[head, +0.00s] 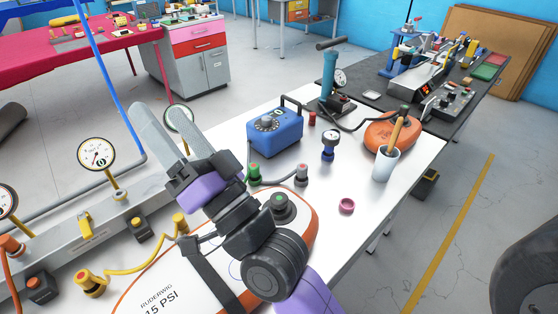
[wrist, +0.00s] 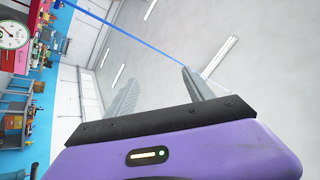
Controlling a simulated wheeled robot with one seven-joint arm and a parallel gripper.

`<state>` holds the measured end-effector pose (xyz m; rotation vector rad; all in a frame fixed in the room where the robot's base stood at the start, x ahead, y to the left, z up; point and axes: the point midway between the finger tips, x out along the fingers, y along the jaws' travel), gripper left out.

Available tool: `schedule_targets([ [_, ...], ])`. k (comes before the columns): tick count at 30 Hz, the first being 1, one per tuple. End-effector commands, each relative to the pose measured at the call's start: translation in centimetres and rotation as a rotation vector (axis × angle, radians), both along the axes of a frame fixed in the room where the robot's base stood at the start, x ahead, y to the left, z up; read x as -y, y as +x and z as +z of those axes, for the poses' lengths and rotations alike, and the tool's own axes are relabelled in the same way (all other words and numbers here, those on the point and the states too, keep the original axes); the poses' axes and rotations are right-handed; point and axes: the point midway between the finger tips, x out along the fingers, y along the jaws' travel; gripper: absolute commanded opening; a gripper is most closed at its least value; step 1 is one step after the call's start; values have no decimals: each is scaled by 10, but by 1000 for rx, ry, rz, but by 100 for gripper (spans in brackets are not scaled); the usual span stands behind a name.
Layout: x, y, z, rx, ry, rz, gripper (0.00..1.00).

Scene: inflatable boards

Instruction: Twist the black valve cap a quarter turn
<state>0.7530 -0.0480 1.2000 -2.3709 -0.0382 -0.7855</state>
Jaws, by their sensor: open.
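A white inflatable board with an orange edge (head: 165,284) lies on the white table, marked "RUDERWIG" and "15 PSI". My gripper (head: 153,106) is raised above the board and points up and to the left, well apart from the cap. Its two grey fingers are spread with nothing between them. In the wrist view my gripper (wrist: 158,76) faces the ceiling and far wall, and the cap is not in that view. My arm hides part of the board.
A blue box with a dial (head: 274,134), small valve fittings (head: 302,174), a pink ring (head: 346,205) and a white cup (head: 385,166) stand on the table beyond the board. A grey rail with gauges (head: 97,154) runs along the left.

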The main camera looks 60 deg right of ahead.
Motion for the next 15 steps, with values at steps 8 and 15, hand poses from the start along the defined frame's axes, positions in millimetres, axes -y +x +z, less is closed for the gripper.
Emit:
schedule_targets([
  [8,-15,36,104,123,4,250,62],
  [15,-49,58,154,72,-29,508,62],
])
